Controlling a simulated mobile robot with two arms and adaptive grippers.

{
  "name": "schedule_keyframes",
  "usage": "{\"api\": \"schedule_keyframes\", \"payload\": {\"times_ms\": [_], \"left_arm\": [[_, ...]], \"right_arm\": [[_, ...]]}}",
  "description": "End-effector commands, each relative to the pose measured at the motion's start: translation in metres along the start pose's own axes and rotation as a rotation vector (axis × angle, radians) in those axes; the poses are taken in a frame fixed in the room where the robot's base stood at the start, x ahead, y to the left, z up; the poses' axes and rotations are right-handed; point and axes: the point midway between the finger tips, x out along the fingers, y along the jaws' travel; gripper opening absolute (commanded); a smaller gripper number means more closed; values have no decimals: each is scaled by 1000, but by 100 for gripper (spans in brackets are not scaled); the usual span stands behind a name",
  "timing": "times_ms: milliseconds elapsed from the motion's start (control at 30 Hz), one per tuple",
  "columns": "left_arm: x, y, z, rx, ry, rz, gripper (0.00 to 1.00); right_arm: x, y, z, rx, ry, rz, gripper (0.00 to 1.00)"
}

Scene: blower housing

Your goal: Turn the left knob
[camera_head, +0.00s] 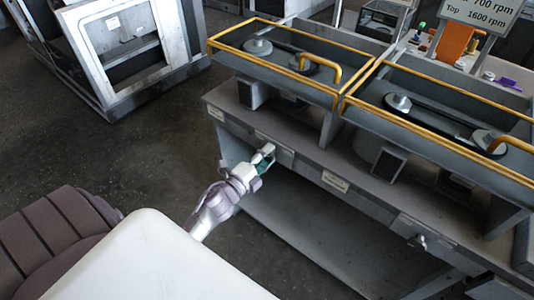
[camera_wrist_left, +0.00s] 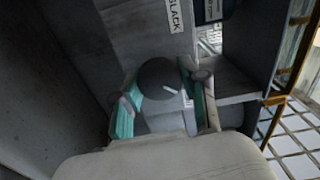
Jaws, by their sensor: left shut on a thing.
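In the head view my left gripper (camera_head: 264,163) reaches the front face of the grey bench, just below its top edge. In the left wrist view the left knob (camera_wrist_left: 161,79), a round dark grey disc with a short white mark, sits between the two teal-padded fingers of my left gripper (camera_wrist_left: 164,108). The gripper is shut on the knob. In the head view the gripper hides this knob. A second knob (camera_head: 418,241) shows on the bench front farther right, with nothing near it. My right gripper is not in view.
The grey bench (camera_head: 325,160) carries yellow-railed trays with pulleys and belts (camera_head: 315,62). A grey metal cabinet (camera_head: 125,50) stands at the back left. The floor (camera_head: 140,150) left of the bench is clear.

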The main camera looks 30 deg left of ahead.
Motion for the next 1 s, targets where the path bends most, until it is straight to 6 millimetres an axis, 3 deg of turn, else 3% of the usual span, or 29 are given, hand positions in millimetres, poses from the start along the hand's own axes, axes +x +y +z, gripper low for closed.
{"api": "schedule_keyframes", "payload": {"times_ms": [400,967,1000], "left_arm": [[1,-2,1,-201,-1,-1,9],[0,-1,1,-231,-1,-1,9],[0,-1,1,-231,-1,-1,45]], "right_arm": [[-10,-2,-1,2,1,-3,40],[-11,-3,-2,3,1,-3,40],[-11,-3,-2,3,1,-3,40]]}}
